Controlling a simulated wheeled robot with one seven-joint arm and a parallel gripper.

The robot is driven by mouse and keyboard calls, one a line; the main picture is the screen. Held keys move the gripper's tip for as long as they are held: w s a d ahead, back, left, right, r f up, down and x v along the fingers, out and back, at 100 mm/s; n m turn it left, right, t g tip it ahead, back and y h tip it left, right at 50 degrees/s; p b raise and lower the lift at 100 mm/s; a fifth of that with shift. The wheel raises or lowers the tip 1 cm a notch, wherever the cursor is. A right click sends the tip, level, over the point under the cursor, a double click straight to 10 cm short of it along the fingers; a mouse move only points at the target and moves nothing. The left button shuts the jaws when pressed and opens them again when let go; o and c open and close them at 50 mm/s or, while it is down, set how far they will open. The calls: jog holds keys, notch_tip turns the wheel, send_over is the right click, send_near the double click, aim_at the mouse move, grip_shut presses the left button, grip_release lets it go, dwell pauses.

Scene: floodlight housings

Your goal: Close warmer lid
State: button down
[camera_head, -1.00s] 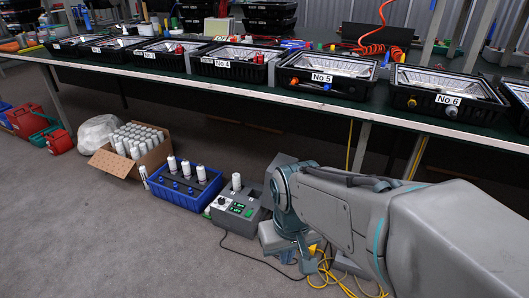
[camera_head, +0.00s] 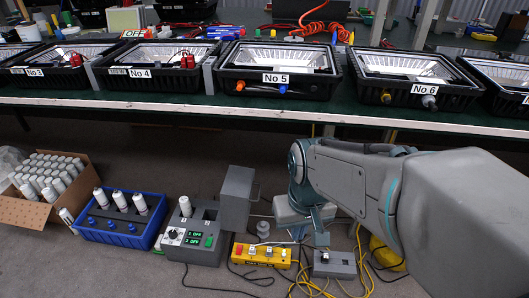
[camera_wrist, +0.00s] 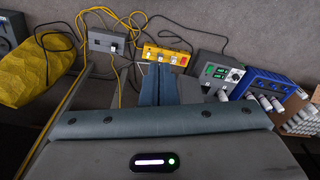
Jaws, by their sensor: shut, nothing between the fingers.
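The grey bottle warmer (camera_head: 195,235) stands on the floor under the bench, with green displays that read OFF and a white bottle in its top. Its grey box-like lid (camera_head: 237,197) stands raised at the right side of the body, so the top is open. The warmer also shows in the wrist view (camera_wrist: 218,75), right of the fingers; I cannot clearly make out the lid there. My gripper (camera_wrist: 160,68) is shut and empty, pointing toward the floor. In the head view it is right of the lid and apart from it, partly hard to make out.
A yellow switch box (camera_head: 262,255) and a grey control box (camera_head: 334,264) lie in front, with loose cables around. A blue crate (camera_head: 118,237) with bottles and a cardboard box (camera_head: 25,212) stand left. The bench edge (camera_head: 200,103) runs above.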

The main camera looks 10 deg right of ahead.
jog(key=w+a+f+m+g+y, duration=0.1)
jog(key=w+a+f+m+y, duration=0.2)
jog(key=w+f+y, duration=1.35)
jog(key=w+d+f+m+t+h+p, duration=0.1)
jog(key=w+d+f+m+t+h, duration=0.4)
jog(key=f+t, duration=0.4)
jog(key=w+d+f+m+t+h, duration=0.3)
jog(key=d+f+m+t, duration=0.3)
jog(key=f+m+t, duration=0.25)
jog(key=s+a+r+b+x, duration=0.1)
jog(key=b+x, duration=0.4)
jog(key=x, duration=0.7)
jog(key=shift+w+a+r+n+t, duration=0.25)
jog(key=shift+a+n+t, duration=0.15)
jog(key=shift+a, duration=0.2)
